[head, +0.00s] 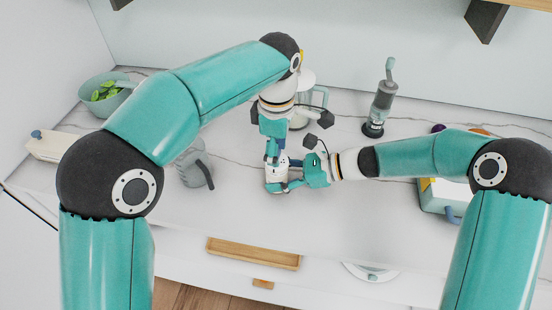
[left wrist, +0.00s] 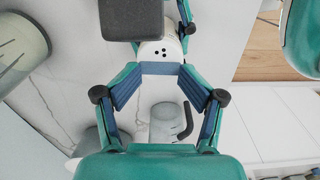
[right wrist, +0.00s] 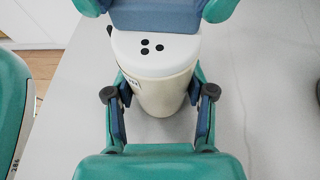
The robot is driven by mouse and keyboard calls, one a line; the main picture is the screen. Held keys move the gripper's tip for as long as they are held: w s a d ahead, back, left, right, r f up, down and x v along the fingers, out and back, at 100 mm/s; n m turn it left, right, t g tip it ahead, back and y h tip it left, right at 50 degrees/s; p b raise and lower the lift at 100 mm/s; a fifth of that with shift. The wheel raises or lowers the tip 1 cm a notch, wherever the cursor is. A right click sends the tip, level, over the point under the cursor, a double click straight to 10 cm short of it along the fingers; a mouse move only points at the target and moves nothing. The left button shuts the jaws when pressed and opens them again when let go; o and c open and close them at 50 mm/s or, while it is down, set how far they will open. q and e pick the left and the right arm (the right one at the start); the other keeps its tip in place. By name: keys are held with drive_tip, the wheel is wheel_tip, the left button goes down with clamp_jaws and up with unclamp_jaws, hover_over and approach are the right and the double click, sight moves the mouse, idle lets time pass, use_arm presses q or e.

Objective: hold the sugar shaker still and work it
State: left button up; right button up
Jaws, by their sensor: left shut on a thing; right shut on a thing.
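The sugar shaker (head: 276,184) is a cream cylinder with a white top; it stands on the counter. Its top with three dark holes shows in the right wrist view (right wrist: 152,47), and part of it in the left wrist view (left wrist: 160,50). My left gripper (head: 273,160) comes down from above and is shut at the shaker's upper end, with blue pads over the top. My right gripper (head: 288,184) comes from the right and is shut around the shaker's body, one finger on each side. The two grippers hide much of the shaker in the head view.
Behind stand a glass jug (head: 307,101) and a grey grinder (head: 381,104). A grey pitcher (head: 194,165) is left of the shaker, a green bowl (head: 97,106) farther left. A wooden tray (head: 253,253) lies at the front edge. The counter just in front of the shaker is clear.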

use_arm(q)
drive_tip(key=shift+f, duration=0.1)
idle(0.4)
drive_tip(key=shift+d+r, duration=0.1)
drive_tip(key=shift+r, duration=0.75)
drive_tip(key=shift+c, duration=1.3)
drive_tip(key=shift+r, duration=2.2)
drive_tip(key=shift+r, duration=0.95)
drive_tip(key=shift+f, duration=4.2)
